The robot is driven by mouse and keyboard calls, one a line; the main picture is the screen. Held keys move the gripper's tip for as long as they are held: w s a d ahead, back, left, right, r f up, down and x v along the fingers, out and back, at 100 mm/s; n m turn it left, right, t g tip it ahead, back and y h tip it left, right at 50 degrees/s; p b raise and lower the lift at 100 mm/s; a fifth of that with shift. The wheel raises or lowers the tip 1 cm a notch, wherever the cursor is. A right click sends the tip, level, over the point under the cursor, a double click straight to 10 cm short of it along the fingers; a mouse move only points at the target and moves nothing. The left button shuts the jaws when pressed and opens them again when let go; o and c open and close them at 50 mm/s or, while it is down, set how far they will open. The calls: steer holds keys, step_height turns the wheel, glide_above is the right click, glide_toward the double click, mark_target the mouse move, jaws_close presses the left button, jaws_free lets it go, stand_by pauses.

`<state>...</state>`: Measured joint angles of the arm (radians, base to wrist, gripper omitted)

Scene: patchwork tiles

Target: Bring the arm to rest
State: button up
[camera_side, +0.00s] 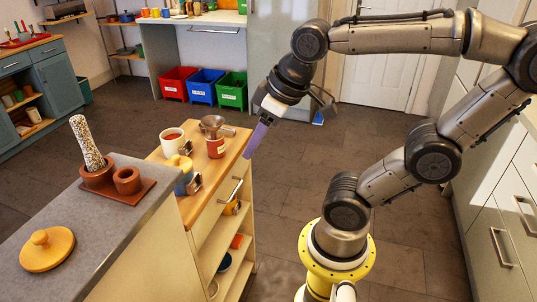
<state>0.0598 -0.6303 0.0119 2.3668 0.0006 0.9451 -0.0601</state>
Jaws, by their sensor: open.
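My gripper (258,139) hangs at the right edge of the wooden counter top, pointing down and slightly left, with a purple finger part showing. It is open, and I see nothing held in it. It is to the right of a red container (216,147) with a metal funnel (213,125) on top. My arm reaches in from the yellow base at the lower right, bends up at the right and comes back left across the top. The exact gap between the fingers is too small to make out.
On the wooden top (228,172) stand a white mug (173,142) and a blue and yellow jar (181,176). The grey counter (130,240) holds a mortar set (98,172) and a round wooden lid (47,250). Red, blue and green bins (204,87) stand behind. The floor behind my arm is clear.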

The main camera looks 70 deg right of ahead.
steer(key=s+f, duration=0.1)
steer(key=s+a+f, duration=0.1)
steer(key=s, duration=0.1)
steer(key=shift+f, duration=0.15)
